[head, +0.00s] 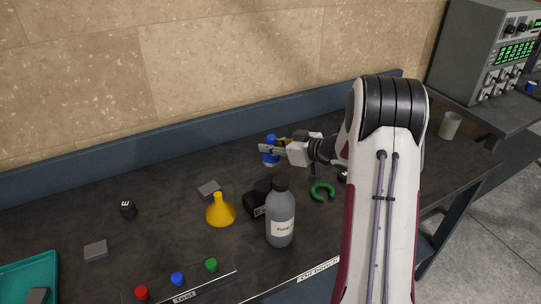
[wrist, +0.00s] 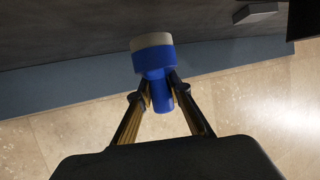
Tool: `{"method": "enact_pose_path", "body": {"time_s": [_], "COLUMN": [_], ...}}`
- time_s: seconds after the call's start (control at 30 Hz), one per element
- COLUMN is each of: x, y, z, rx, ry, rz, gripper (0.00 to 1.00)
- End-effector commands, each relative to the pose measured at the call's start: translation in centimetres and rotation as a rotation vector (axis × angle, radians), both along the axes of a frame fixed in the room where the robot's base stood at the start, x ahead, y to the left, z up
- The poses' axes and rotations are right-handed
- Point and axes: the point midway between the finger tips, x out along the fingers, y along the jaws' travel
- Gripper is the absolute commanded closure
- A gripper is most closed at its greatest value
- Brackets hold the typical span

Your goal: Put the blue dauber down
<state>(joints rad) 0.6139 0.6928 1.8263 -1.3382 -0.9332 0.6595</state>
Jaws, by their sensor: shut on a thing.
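The blue dauber (wrist: 154,64) has a wide blue head with a pale grey end and a narrower blue stem. My gripper (wrist: 161,88) is shut on the stem, with one finger on each side. In the head view the dauber (head: 270,154) shows at the back of the bench, at the fingertips of my gripper (head: 268,150). Its pale end points down toward the dark bench top (head: 150,180). I cannot tell whether that end touches the bench or is a little above it.
A rack with red, blue and green knobs (head: 178,279) is at the front. The back left is clear.

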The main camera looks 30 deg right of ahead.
Motion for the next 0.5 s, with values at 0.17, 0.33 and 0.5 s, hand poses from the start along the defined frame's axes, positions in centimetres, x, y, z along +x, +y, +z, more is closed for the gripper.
{"method": "enact_pose_path", "body": {"time_s": [0.17,0.33,0.5], "x": [0.0,0.0,0.0], "y": [0.0,0.0,0.0], "z": [0.0,-0.1,-1.3], "rx": [0.0,0.0,0.001], "ry": [-0.001,-0.001,0.0], "rz": [0.0,0.0,0.001], "gripper": [1.0,1.0,1.0]}}
